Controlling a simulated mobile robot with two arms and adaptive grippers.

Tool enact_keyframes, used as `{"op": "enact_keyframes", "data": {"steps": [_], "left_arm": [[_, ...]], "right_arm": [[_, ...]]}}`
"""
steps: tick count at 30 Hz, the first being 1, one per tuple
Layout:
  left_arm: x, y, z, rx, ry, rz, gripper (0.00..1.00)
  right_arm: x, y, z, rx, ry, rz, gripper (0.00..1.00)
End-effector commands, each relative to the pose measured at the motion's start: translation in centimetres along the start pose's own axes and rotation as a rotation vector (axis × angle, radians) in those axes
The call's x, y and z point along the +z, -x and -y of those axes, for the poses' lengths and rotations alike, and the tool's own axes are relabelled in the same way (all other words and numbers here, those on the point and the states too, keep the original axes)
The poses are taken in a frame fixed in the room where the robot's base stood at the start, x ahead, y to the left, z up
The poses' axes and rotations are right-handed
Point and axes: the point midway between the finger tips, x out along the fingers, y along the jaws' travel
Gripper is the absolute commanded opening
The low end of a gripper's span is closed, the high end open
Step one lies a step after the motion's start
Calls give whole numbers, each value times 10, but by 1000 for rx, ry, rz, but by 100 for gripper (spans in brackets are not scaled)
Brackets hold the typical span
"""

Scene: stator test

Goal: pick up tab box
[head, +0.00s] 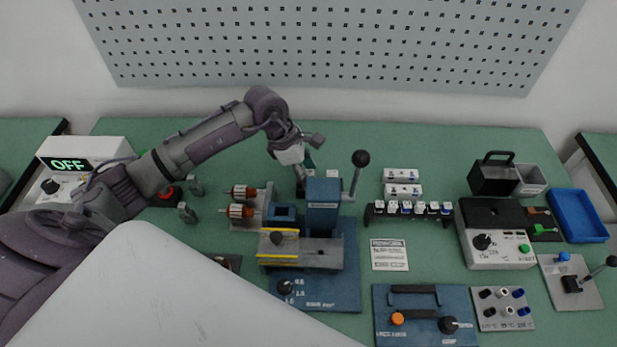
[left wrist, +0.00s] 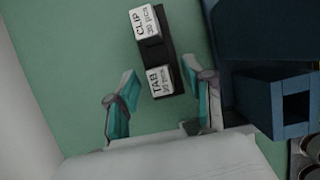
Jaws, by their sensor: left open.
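The tab box (left wrist: 162,82) is a small dark box with a white top labelled TAB, standing in a dark holder on the green table. The matching clip box (left wrist: 145,22) stands at the holder's other end. My left gripper (left wrist: 160,74) is open, with its teal fingers on either side of the tab box; I cannot tell whether they touch it. In the head view my left gripper (head: 302,172) hangs behind the blue press and partly hides the boxes. My right gripper is not in view.
The blue press (head: 323,207) stands close to the gripper's right in the wrist view. A lever with a black knob (head: 361,159) rises beside it. Two copper rotors (head: 241,211) lie to the left. The table behind the press is mostly clear.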

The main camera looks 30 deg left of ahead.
Motion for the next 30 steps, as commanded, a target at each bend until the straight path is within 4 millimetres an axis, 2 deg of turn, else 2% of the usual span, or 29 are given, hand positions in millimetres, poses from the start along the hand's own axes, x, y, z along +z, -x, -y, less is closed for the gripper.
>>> {"op": "enact_keyframes", "data": {"steps": [8,11,18,26,30], "left_arm": [[0,-6,0,0,0,-1,52],[0,-5,0,0,0,0,39],[0,-5,0,0,0,0,0],[0,-5,0,1,0,0,0],[3,3,-2,5,-2,1,0]], "right_arm": [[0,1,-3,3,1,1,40],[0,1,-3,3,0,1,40],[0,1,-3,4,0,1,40],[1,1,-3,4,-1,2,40],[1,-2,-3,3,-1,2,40]]}}
